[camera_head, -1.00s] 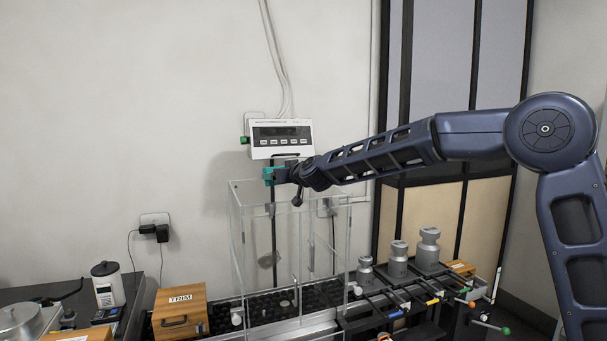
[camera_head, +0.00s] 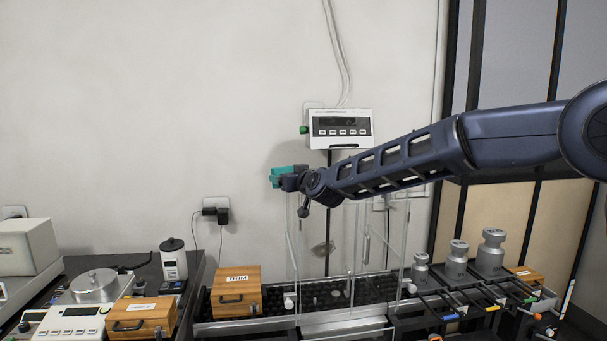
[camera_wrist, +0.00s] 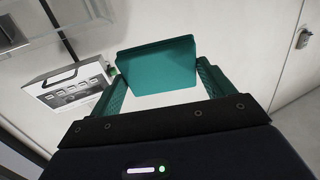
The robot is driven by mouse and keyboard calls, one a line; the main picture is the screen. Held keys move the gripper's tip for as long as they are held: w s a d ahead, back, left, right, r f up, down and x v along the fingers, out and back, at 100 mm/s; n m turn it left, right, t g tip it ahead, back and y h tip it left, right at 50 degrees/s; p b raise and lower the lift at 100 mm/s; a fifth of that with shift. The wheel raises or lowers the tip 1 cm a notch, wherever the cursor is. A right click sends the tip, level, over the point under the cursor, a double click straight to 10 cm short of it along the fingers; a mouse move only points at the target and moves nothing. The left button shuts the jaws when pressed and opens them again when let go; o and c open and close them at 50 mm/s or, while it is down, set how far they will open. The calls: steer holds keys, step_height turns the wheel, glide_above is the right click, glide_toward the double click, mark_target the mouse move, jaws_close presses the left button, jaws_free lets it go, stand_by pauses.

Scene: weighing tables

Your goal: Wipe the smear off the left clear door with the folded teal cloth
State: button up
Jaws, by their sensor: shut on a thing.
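My gripper (camera_head: 286,177) is shut on the folded teal cloth (camera_head: 277,181), at the top left corner of the clear enclosure. In the wrist view the cloth (camera_wrist: 158,65) is a flat teal block between my two teal fingers. The left clear door (camera_head: 306,262) is a see-through pane at the enclosure's front, below my gripper. A greyish smear (camera_head: 322,248) shows on it at mid height. The cloth appears apart from the door; its exact depth is hard to tell.
A display unit (camera_head: 341,128) hangs on the wall behind the enclosure. Metal weights (camera_head: 457,261) stand on a rack to the right. The wall area left of my gripper is clear.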

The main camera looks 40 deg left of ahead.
mark_target(277, 187)
steer(key=s, duration=0.1)
steer(key=s+a+f, duration=0.1)
steer(key=s, duration=0.1)
steer(key=s+f, duration=0.1)
steer(key=shift+s+a+f, duration=0.1)
steer(key=shift+s+a, duration=0.1)
steer(key=shift+s, duration=0.05)
steer(key=w+d+f+m+t, duration=0.15)
steer(key=d+f, duration=0.25)
steer(key=f, duration=0.5)
steer(key=w+d+f+m+t+h, duration=0.1)
steer(key=w+d+f+t, duration=0.15)
steer(key=f, duration=0.55)
steer(key=w+d+f+m+t, duration=0.1)
steer(key=d+f+t, duration=0.3)
steer(key=f, duration=0.5)
steer(key=shift+g, duration=0.7)
steer(key=shift+f+x, duration=0.15)
steer(key=shift+x, duration=1.1)
steer(key=shift+f+x, duration=0.1)
steer(key=shift+x, duration=1.1)
steer(key=shift+x, duration=1)
steer(key=shift+w+d+f, duration=0.15)
steer(key=shift+f, duration=0.05)
steer(key=shift+w+d, duration=3.45)
steer(key=shift+w, duration=0.05)
